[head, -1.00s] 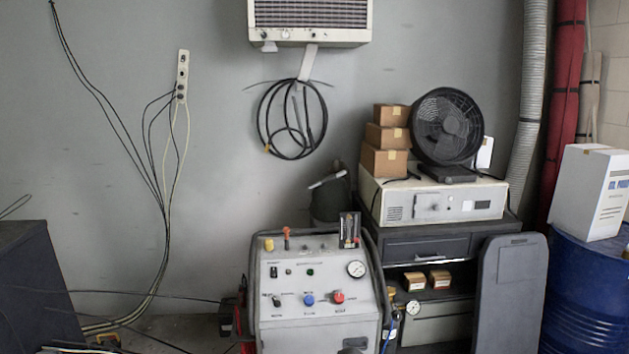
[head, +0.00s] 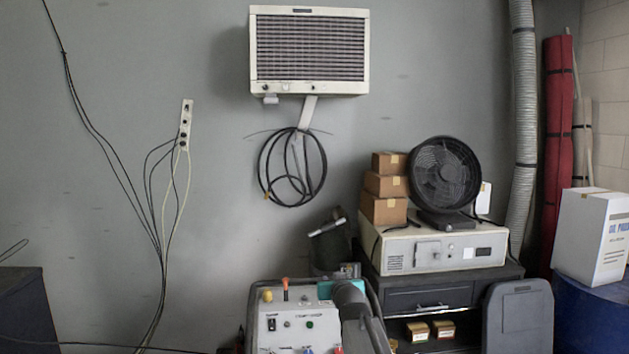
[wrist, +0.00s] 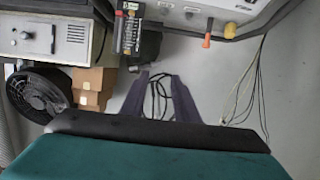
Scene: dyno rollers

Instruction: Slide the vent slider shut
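The white wall vent unit (head: 308,50) with dark horizontal louvres hangs high on the grey wall in the head view. Small knobs and a pale tab (head: 270,98) sit along its lower edge. I cannot tell which part is the vent slider or how it is set. My gripper shows in the wrist view (wrist: 159,82) as two dark fingers spread apart, with nothing between them but the distant cable coil and wall. In the head view my arm is low, in front of the console, well below the vent unit; the fingers are not clear there. The wrist view does not show the vent unit.
A black cable coil (head: 292,168) hangs below the vent unit. The console (head: 295,318) stands in front. Brown boxes (head: 384,190) and a black fan (head: 445,178) sit on a beige device (head: 440,248) at right. Cables run down the wall at left.

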